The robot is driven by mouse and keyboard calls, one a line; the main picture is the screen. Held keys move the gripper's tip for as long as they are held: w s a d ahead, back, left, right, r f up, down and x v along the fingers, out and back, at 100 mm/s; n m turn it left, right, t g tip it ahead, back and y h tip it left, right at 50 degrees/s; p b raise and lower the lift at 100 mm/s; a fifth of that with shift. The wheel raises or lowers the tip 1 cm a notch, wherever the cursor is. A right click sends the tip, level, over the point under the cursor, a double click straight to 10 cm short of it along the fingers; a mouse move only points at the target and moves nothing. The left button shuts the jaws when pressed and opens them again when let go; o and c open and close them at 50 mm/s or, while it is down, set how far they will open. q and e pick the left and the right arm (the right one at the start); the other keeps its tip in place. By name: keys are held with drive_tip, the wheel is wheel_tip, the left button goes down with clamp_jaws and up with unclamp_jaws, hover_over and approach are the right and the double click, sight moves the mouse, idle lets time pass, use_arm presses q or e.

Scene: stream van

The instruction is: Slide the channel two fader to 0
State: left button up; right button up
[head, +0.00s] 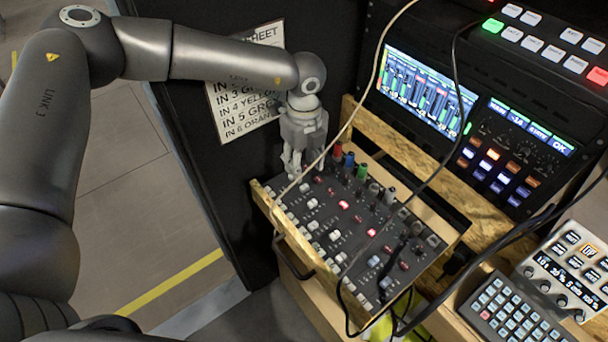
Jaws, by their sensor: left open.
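A dark mixer panel (325,188) sits in a wooden frame in the middle of the head view. It carries rows of small white, red and dark caps and several lit red buttons. Coloured plugs or knobs stand along its far edge. The caps are too small to tell which is the channel two fader or where it stands on its scale. My left gripper (291,172) points down over the mixer's upper left corner, with its fingers apart and nothing seen between them. I cannot tell whether its tips touch the panel. My right gripper is not in view.
A pale cable (352,113) runs past the gripper and across the mixer; dark cables cross its right side. A rack with a lit screen (418,95) stands behind. A keypad (512,310) and a white control unit (566,262) are at lower right. An input label sheet (233,112) hangs behind my arm.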

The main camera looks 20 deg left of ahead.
use_arm(q)
drive_tip(key=shift+r, duration=2.3)
